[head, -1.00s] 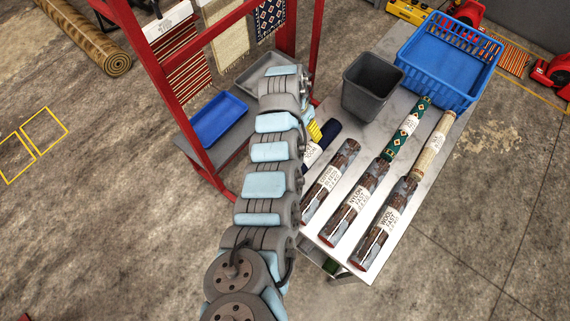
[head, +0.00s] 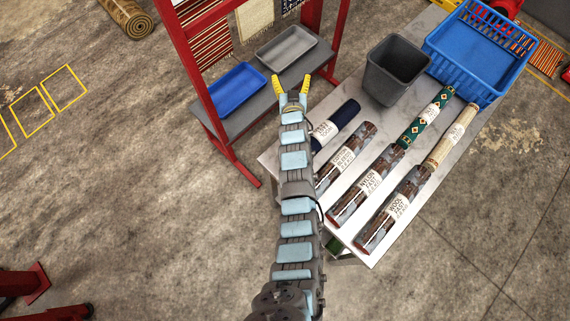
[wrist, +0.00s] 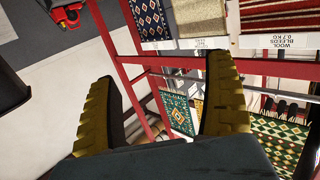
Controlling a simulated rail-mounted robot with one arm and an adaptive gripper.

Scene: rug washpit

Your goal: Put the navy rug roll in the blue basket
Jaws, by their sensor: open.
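The navy rug roll (head: 341,122) lies on the metal table (head: 349,244) at its left end, with a white label around it. The blue basket (head: 477,52) stands at the table's far right corner and looks empty inside. My gripper (head: 291,84) is open and empty, with yellow fingers spread, to the left of and beyond the navy roll, near the rack's lower shelf.
A dark grey bin (head: 394,71) stands between the navy roll and the basket. Several brown, green and cream rolls (head: 366,186) lie beside the navy one. The red rack (head: 194,97) holds a blue tray (head: 235,90) and a grey tray (head: 286,48) close to my gripper.

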